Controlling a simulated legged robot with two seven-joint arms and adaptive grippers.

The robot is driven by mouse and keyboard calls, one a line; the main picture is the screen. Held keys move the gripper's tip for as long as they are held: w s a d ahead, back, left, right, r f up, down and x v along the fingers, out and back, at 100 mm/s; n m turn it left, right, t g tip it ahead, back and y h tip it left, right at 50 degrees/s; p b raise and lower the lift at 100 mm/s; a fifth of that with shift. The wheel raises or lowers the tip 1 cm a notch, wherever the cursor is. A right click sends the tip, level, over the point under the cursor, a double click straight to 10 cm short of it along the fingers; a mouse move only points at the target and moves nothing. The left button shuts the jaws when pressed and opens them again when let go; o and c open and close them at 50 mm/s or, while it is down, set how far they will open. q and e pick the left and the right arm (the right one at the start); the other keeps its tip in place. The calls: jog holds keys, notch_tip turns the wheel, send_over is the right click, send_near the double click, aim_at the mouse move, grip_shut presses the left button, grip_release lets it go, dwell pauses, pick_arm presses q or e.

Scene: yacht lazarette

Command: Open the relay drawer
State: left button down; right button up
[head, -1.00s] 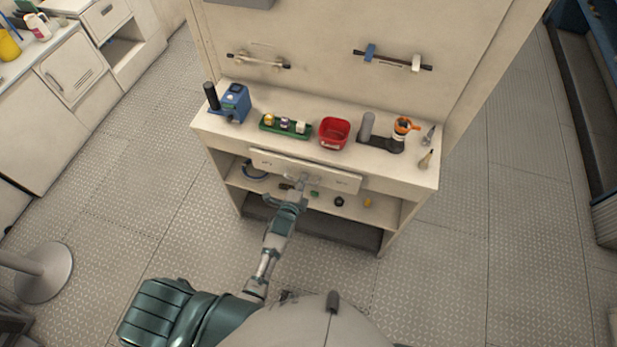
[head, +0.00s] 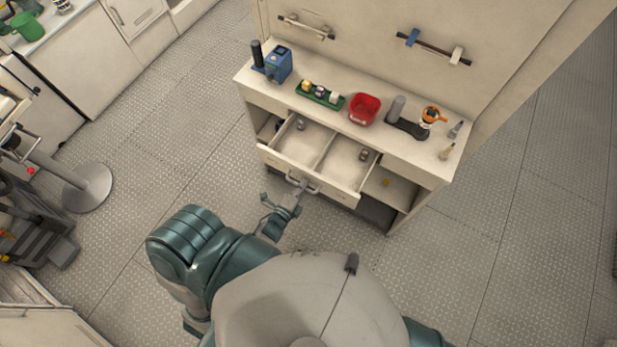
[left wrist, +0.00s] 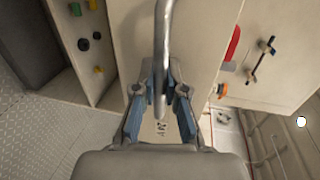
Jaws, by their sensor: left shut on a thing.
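The relay drawer (head: 280,163) is pulled well out of the cream workbench in the head view, and its divided inside shows. A few small items lie in it near the back and right side. My left gripper (head: 297,190) is at the drawer's front, shut on the curved metal handle (head: 303,182). In the left wrist view the handle (left wrist: 162,50) runs between the two blue-grey fingers of the left gripper (left wrist: 160,95). My right gripper does not show.
On the worktop stand a blue device (head: 279,64), a green tray (head: 320,96) with small items, a red bin (head: 364,109) and an orange-topped tool (head: 432,116). An open shelf (head: 398,188) lies below.

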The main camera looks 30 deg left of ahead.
pick_arm(q)
jog(key=shift+s+a, duration=0.2)
jog(key=c, duration=1.2)
grip_release()
jog(key=shift+a+f, duration=0.1)
jog(key=v, duration=1.2)
